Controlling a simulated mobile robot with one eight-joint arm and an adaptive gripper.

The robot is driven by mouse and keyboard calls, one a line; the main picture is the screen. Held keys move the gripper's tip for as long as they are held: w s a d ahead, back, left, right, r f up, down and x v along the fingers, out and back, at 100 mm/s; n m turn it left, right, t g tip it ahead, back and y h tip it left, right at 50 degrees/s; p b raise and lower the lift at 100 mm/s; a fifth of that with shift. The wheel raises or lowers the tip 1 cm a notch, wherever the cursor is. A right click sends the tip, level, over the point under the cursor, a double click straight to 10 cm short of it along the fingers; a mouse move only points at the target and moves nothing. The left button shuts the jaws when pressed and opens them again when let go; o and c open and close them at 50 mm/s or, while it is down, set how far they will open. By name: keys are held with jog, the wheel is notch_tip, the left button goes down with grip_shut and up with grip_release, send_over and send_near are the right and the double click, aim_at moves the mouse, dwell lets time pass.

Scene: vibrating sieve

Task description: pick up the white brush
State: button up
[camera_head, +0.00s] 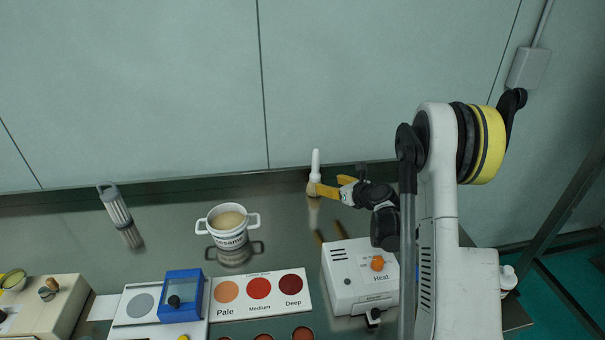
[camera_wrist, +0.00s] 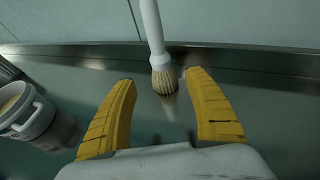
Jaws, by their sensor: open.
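The white brush (camera_head: 316,166) stands upright near the back edge of the metal table, handle up and tan bristles down. In the wrist view the brush (camera_wrist: 153,28) is at the upper middle, its bristles (camera_wrist: 164,81) just ahead of the gap between my fingers. My gripper (camera_head: 326,187) has yellow fingers and is open and empty. In the wrist view my gripper (camera_wrist: 164,98) has one finger on each side of the bristles' line. In the head view the fingers overlap the bristles, so any contact there is hard to tell.
A two-handled white pot (camera_head: 228,226) stands left of the brush. A white heater box (camera_head: 350,284) is below my gripper. A colour chart (camera_head: 262,306) and a blue-framed device (camera_head: 182,296) lie in front. A grey cylinder (camera_head: 115,207) stands at left. The wall rises close behind.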

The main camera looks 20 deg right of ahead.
aim_at(318, 180)
jog(key=b+x, duration=0.1)
jog(key=x, duration=0.3)
jog(key=shift+w+f, duration=0.2)
jog(key=shift+f, duration=0.05)
jog(key=b+x, duration=0.1)
jog(key=x, duration=0.5)
jog(key=shift+r+b, duration=0.15)
jog(key=shift+b, duration=0.15)
jog(key=shift+d+r, duration=0.1)
grip_shut()
